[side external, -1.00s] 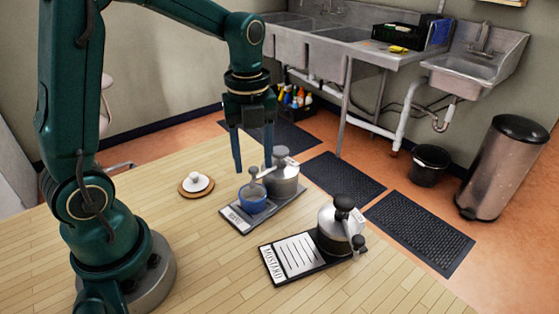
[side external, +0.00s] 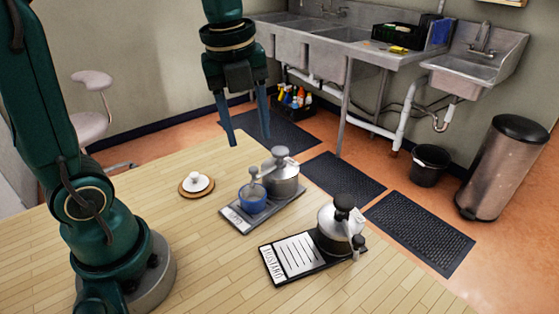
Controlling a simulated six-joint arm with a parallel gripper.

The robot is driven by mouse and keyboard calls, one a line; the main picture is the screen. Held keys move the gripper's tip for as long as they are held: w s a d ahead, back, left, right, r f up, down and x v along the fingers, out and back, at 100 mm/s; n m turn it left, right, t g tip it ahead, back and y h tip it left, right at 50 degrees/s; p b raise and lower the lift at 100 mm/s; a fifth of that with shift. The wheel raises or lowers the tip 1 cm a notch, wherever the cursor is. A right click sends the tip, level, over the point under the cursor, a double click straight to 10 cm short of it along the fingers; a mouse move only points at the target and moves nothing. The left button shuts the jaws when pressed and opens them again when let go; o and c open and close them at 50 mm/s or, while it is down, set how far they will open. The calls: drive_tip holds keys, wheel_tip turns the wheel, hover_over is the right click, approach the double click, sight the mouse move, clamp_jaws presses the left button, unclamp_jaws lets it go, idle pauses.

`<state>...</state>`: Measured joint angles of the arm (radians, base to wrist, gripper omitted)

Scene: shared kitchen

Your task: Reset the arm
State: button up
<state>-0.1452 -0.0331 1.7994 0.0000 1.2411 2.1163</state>
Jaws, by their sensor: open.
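My gripper (side external: 248,140) hangs above the far side of the wooden table (side external: 190,248), pointing down. Its two blue fingers are apart, with nothing between them. Below it, apart from it, a blue cup (side external: 253,199) with a small-knobbed piece in it stands on a dark labelled tray (side external: 234,219). A metal lidded pot (side external: 286,184) stands on the same tray behind the cup. Nearer the camera, a second metal pot (side external: 329,238) with a black knob stands on a tray (side external: 290,258) with a lined white label.
A small white knobbed lid (side external: 197,182) rests on a round wooden coaster (side external: 186,191) left of the cup. Beyond the table are floor mats (side external: 420,232), steel sinks (side external: 335,50), a bin (side external: 503,168) and a stool (side external: 92,82).

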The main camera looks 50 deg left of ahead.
drive_tip(key=s+d+f+n+t, duration=0.1)
drive_tip(key=s+n, duration=0.3)
drive_tip(key=n, duration=0.7)
drive_tip(key=s+d+f+n+t, duration=0.1)
drive_tip(key=s+d+n+t, duration=0.1)
drive_tip(key=n, duration=0.9)
drive_tip(key=shift+s+d+n+t, duration=0.3)
drive_tip(key=shift+s+t, duration=0.2)
drive_tip(key=shift+s, duration=0.7)
